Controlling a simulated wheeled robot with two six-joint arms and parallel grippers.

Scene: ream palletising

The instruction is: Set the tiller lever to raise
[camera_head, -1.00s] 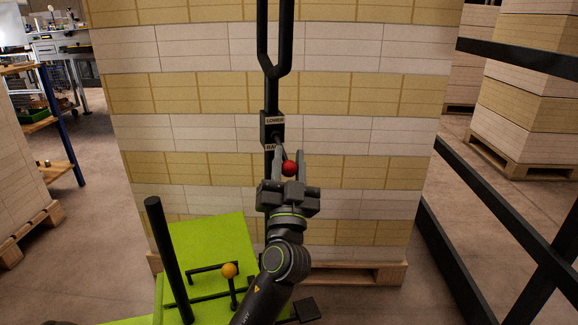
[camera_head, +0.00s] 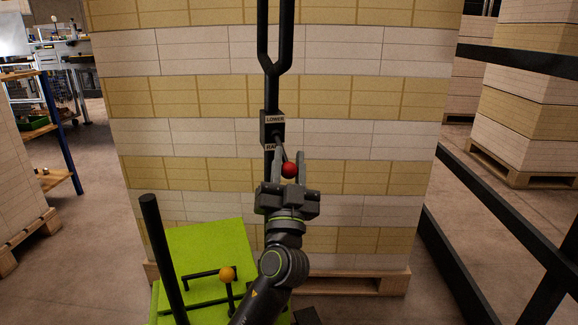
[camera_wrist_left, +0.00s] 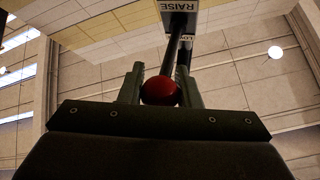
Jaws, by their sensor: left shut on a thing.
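The tiller is a black forked post with a small control box (camera_head: 272,130) marked LOWER above and RAISE below. Its lever (camera_head: 281,145) has a red ball knob (camera_head: 289,170) and slants down from the box past the RAISE label. My left gripper (camera_head: 288,160) is shut on the red knob, with one finger on each side. In the left wrist view the red knob (camera_wrist_left: 160,91) sits between the two fingers, and the RAISE label (camera_wrist_left: 184,5) shows on the box behind it. The gripper partly hides the knob. My right gripper is not in view.
A tall stack of white and tan reams (camera_head: 385,140) stands on a wooden pallet close behind the tiller. A green truck body (camera_head: 215,250) with black bars and an orange knob (camera_head: 227,274) lies lower left. Black rails (camera_head: 500,210) run along the right. Floor shows at left.

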